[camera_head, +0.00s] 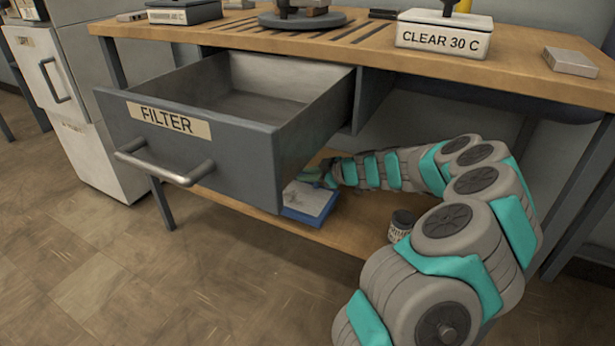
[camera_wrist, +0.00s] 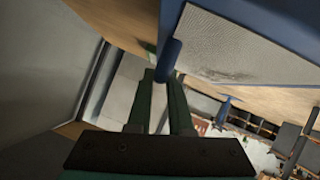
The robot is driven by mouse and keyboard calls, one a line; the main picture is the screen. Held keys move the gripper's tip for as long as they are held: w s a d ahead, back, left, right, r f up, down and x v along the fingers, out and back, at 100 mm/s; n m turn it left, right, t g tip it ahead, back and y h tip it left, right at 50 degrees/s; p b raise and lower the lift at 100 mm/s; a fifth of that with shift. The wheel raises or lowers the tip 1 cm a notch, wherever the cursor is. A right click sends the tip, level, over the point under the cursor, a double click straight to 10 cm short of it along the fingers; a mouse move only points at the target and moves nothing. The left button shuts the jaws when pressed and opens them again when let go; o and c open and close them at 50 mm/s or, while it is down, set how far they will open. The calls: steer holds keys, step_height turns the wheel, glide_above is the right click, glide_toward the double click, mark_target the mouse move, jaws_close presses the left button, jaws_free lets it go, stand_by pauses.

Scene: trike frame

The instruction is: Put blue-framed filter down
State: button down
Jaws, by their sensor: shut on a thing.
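The blue-framed filter (camera_head: 308,202) has a pale grey panel and a blue edge. It is at the lower shelf, under the right side of the open drawer, which hides part of it. My gripper (camera_head: 322,178) is at its far edge. In the wrist view my gripper (camera_wrist: 163,78) is shut on a blue tab of the filter, and the filter's grey mesh and blue frame (camera_wrist: 225,45) fill the upper right. I cannot tell whether the filter rests fully on the shelf or is slightly above it.
The open grey drawer (camera_head: 225,148) labelled FILTER is empty and overhangs the lower shelf (camera_head: 262,214). A small dark-lidded jar (camera_head: 401,226) stands beside my arm. The wooden worktop (camera_head: 370,55) holds a CLEAR 30 C block (camera_head: 443,40) and a grey block (camera_head: 570,61).

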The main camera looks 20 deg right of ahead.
steer(key=w, duration=0.1)
steer(key=w+d, duration=0.1)
steer(key=w, duration=0.1)
steer(key=w+d+f, duration=0.1)
steer(key=shift+w, duration=0.25)
steer(key=shift+f+b, duration=0.3)
steer(key=shift+f, duration=1.2)
steer(key=c, duration=0.8)
jaws_free()
steer(key=p+v, duration=0.1)
steer(key=v, duration=1.1)
steer(key=shift+d, duration=0.1)
